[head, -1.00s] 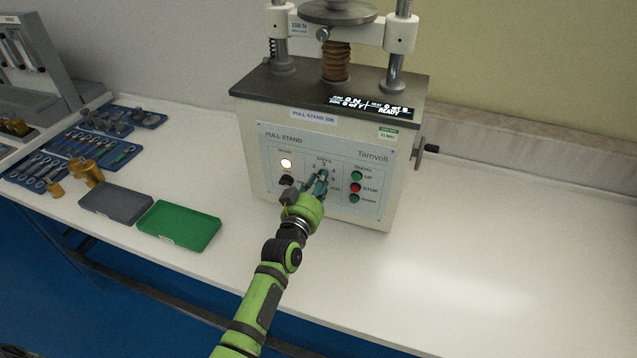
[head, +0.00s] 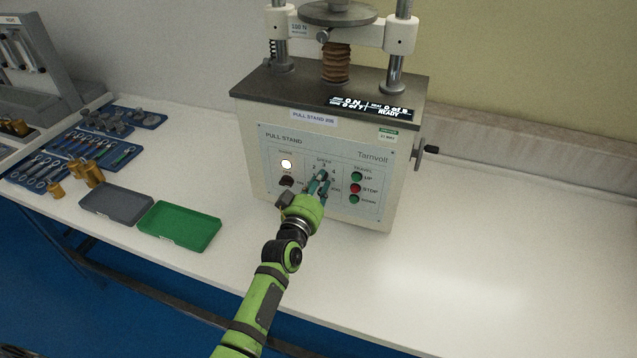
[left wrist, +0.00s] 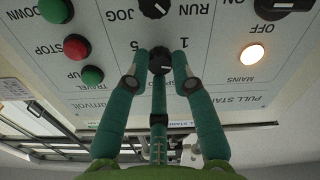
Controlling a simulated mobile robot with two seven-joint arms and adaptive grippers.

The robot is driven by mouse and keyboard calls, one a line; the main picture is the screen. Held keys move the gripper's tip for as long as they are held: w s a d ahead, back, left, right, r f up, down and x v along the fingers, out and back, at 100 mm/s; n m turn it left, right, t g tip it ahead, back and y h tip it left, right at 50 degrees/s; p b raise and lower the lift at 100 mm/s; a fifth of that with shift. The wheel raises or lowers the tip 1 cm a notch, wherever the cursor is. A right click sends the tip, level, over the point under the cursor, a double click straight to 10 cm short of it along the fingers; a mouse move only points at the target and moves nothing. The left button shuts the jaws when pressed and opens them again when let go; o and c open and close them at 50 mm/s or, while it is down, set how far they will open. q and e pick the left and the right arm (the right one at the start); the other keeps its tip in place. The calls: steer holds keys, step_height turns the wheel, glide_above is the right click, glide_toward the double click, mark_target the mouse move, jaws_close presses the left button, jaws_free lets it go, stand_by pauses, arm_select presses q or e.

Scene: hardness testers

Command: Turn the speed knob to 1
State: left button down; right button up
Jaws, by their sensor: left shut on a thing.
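The speed knob (left wrist: 160,62) is a small black round knob on the front panel of the white pull stand (head: 275,207). In the left wrist view the panel is upside down, with a 5 at the knob's left and a 1 at its right. My left gripper (head: 320,182) reaches the panel from the front. Its green-grey fingers (left wrist: 160,60) are shut on the knob, one on each side. A pale mark shows on the knob, but I cannot tell which number it points at. In the head view the fingers hide the knob. My right gripper is not in view.
A JOG/RUN knob (left wrist: 155,8) sits close to the speed knob. The lit mains lamp (head: 287,164), mains knob (head: 287,180) and red stop button (head: 355,188) flank my gripper. A green tray (head: 180,226) and grey tray (head: 116,203) lie left. The bench at right is clear.

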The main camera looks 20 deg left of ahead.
arm_select(q)
steer(key=shift+s+d+f+n, duration=0.1)
steer(key=shift+f+n, duration=0.1)
steer(key=shift+n, duration=1.7)
steer(key=shift+d+f+n, duration=0.1)
steer(key=shift+f+n, duration=0.05)
steer(key=shift+n, duration=1.75)
steer(key=c, duration=1.1)
jaws_free()
steer(key=shift+o, duration=0.2)
steer(key=shift+r, duration=0.15)
steer(key=shift+n, duration=0.3)
steer(key=shift+a, duration=0.1)
steer(key=s, duration=1.2)
steer(key=shift+a, duration=0.15)
